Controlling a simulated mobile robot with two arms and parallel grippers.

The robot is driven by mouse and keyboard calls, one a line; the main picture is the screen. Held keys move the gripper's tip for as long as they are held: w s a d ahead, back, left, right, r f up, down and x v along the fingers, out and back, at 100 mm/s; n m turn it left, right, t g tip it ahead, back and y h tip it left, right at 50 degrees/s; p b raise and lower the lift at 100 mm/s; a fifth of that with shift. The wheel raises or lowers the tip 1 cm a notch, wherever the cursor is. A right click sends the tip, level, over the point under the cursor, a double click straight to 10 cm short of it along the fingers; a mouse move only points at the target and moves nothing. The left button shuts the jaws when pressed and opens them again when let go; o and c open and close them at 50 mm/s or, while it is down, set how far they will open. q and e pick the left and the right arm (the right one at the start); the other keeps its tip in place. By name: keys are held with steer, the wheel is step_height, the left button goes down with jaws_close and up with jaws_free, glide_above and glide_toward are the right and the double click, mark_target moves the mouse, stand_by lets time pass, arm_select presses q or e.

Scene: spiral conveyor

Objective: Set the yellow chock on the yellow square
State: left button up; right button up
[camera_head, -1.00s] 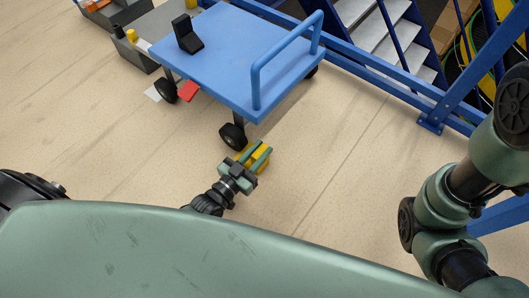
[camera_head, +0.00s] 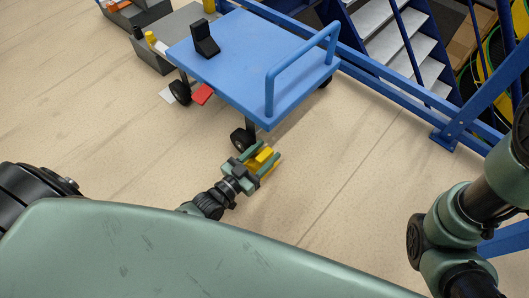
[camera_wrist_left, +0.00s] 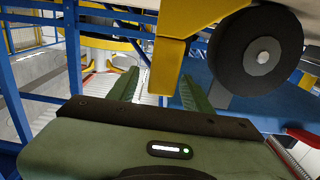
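The yellow chock (camera_head: 265,158) is low by the near wheel of the blue cart, between and partly beyond my left gripper's fingers (camera_head: 258,154). In the left wrist view, the chock (camera_wrist_left: 170,65) reaches down between the fingers (camera_wrist_left: 160,88). A gap shows beside its left face, and its right face overlaps the right finger in the picture, so contact there is unclear. The left gripper is open. The yellow square cannot be made out separately from the chock. My right arm shows at the right of the head view, but its gripper is out of view.
The blue cart (camera_head: 235,75) carries a black chock (camera_head: 205,40). Its near wheel (camera_head: 241,140) is close to my left gripper. A red square (camera_head: 202,94) and white square (camera_head: 167,95) lie on the floor. Blue rails and stairs (camera_head: 395,45) stand behind. Floor in front is clear.

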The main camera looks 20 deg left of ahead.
arm_select(q)
steer(key=shift+s, duration=0.15)
steer(key=p+v, duration=0.4)
steer(key=v, duration=0.3)
steer(key=shift+s+a, duration=0.15)
steer(key=shift+s, duration=0.1)
steer(key=shift+s, duration=0.1)
